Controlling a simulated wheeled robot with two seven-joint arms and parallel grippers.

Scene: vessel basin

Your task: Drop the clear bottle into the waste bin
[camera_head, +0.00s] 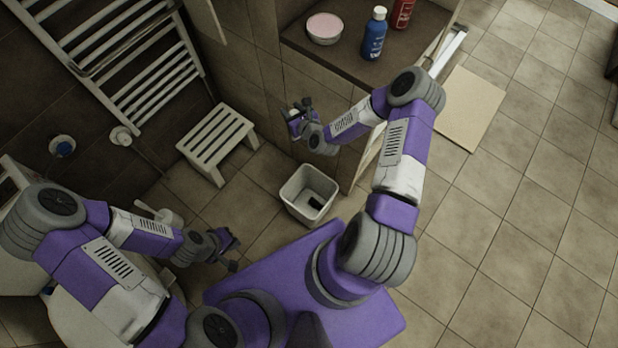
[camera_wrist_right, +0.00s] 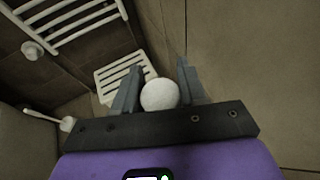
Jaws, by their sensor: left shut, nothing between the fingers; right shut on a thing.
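The waste bin (camera_head: 291,194) is a pale, square, open-topped bin on the floor below the counter; a dark patch shows inside it. My right gripper (camera_head: 297,112) is beside the counter, up and slightly left of the bin in the head view. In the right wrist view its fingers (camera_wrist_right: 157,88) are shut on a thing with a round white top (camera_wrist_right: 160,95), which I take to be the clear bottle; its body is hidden. My left gripper (camera_head: 234,252) is shut and empty, low at the left of the bin.
A slatted white stool (camera_head: 217,140) stands left of the bin. The counter (camera_head: 340,66) holds a pink-topped bowl (camera_head: 325,28), a blue bottle (camera_head: 374,35) and a red bottle (camera_head: 403,13). A towel rack (camera_head: 135,70) is on the wall. Open tiled floor lies right.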

